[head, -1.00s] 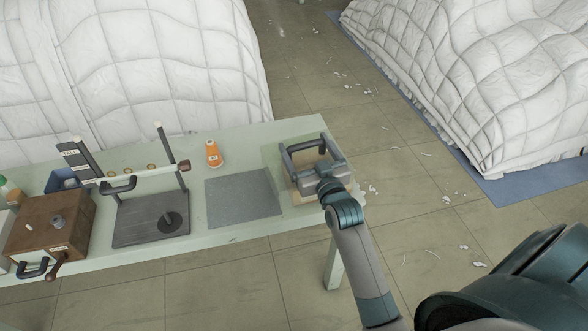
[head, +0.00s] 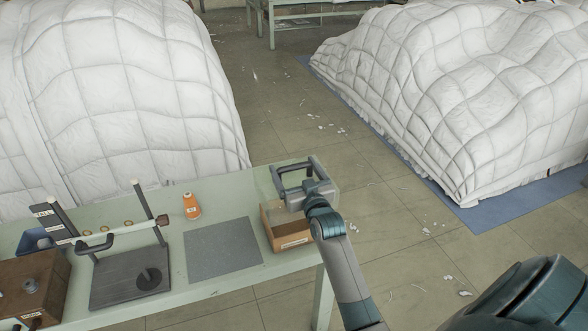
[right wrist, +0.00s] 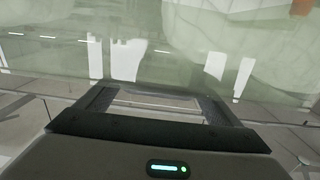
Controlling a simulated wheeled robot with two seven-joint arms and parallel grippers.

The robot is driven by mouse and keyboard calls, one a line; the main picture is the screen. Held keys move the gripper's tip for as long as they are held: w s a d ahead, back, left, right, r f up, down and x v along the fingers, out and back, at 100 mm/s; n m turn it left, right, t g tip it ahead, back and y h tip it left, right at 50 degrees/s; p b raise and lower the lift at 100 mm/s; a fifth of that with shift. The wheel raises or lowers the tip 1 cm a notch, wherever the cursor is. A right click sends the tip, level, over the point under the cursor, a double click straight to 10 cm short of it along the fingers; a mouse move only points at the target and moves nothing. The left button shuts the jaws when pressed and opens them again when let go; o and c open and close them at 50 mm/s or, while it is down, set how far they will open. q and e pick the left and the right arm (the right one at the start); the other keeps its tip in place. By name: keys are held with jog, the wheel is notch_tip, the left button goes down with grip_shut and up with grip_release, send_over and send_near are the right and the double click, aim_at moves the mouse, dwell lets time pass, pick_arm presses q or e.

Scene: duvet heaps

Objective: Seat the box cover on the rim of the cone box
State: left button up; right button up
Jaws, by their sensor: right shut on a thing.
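The cone box (head: 291,243), a brown box with a pale label on its front, stands at the right end of the pale green table. The box cover (head: 264,184) is a clear, faintly greenish pane, hard to make out in the head view. In the right wrist view the clear cover (right wrist: 180,55) fills the upper part with white reflections. My right gripper (head: 296,170) is shut on the cover, above the box. The cover appears raised off the rim; its exact edges and alignment cannot be told. My left gripper is not in view.
An orange thread cone (head: 191,206) and a grey mat (head: 222,250) lie left of the box. Further left are a dark stand (head: 125,280) and a wooden box (head: 38,285). White duvet heaps (head: 110,90) flank the table's back and right. Floor beyond is littered with scraps.

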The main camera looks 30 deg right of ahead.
jog(key=shift+f+b, duration=1.85)
jog(key=shift+f, duration=1)
jog(key=shift+p, duration=0.65)
jog(key=shift+f+b, duration=0.8)
jog(key=shift+f, duration=0.65)
dwell(0.5)
jog(key=o, duration=1.5)
jog(key=shift+c, duration=0.2)
jog(key=shift+s, duration=0.15)
jog(key=b+v, duration=0.4)
jog(key=v, duration=1.3)
jog(key=shift+s, duration=0.15)
